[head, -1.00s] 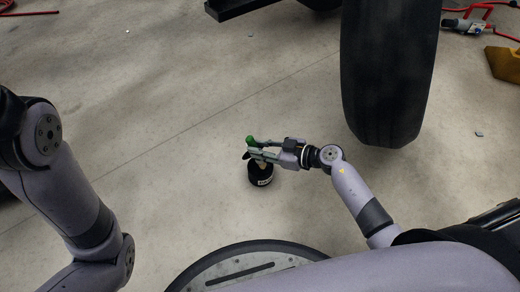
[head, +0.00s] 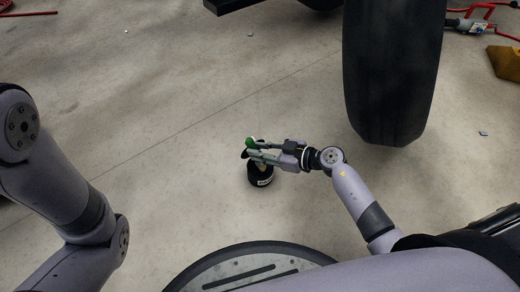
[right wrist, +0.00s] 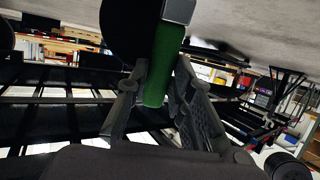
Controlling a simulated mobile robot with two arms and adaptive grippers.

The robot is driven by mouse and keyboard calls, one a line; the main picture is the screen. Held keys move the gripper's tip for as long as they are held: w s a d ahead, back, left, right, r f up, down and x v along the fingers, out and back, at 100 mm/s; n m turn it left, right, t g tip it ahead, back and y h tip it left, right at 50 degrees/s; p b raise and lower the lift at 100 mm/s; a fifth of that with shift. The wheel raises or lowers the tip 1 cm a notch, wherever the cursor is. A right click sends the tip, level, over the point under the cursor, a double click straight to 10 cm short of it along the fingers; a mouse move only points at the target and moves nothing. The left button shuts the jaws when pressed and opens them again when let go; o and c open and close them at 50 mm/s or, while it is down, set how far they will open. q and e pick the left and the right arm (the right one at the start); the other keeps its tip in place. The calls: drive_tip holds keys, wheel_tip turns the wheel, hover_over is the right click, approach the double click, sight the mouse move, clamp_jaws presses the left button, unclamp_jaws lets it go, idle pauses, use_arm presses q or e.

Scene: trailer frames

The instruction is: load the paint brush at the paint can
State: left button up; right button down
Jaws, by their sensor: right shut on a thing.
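The paint can (head: 260,180) is a small black can with a white label, standing on the concrete floor in the head view. My right gripper (head: 257,151) is just above it and overlaps its top in the picture. It is shut on the paint brush (head: 251,143), whose green handle shows at the fingertips. In the right wrist view, the green handle (right wrist: 163,65) lies between the fingers, with a grey part at its upper end. The bristles, and whether they touch the paint, cannot be made out. My left arm shows at the left, but its gripper is out of view.
A large black tire (head: 393,75) stands behind and right of the can. A red hose with a tool (head: 468,25) and a yellow block (head: 503,62) lie at the far right. The floor left of and behind the can is mostly clear.

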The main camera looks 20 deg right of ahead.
drive_tip(key=shift+f, duration=0.5)
idle(0.5)
drive_tip(key=shift+f+p, duration=0.15)
drive_tip(key=shift+p, duration=0.25)
idle(2.2)
